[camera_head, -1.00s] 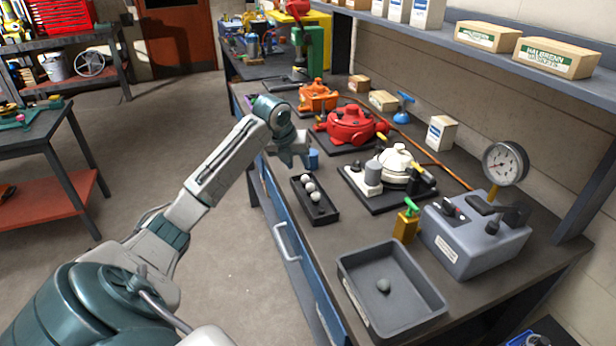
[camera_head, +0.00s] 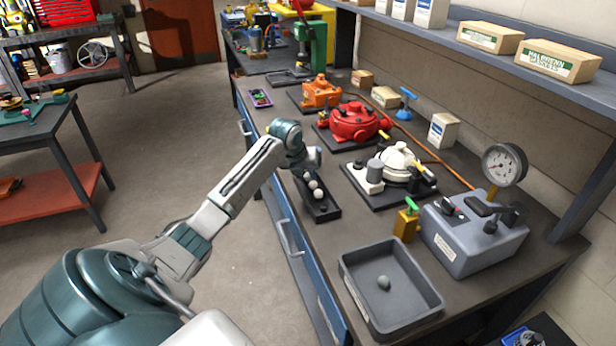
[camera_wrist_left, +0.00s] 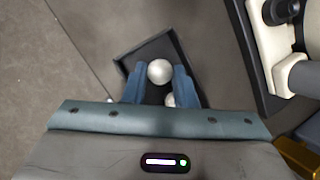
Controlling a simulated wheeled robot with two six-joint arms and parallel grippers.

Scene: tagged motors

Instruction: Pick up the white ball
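A small dark tray (camera_head: 330,214) on the bench holds pale balls. Two white balls, one (camera_head: 313,184) behind the other (camera_head: 318,194), show in the head view; the tray's far end is hidden behind my left gripper (camera_head: 306,167). In the left wrist view my left gripper (camera_wrist_left: 160,88) has its blue fingers apart, with a white ball (camera_wrist_left: 160,72) seen between them. I cannot tell whether the fingers touch it. A second ball (camera_wrist_left: 171,100) is partly hidden by the right-hand finger. My right gripper is not in view.
A grey bin (camera_head: 355,300) with a grey ball (camera_head: 384,283) stands at the front. A white motor (camera_head: 396,162), a red motor (camera_head: 354,121) and an orange motor (camera_head: 321,92) line the bench behind the tray. A grey gauge box (camera_head: 470,240) stands right.

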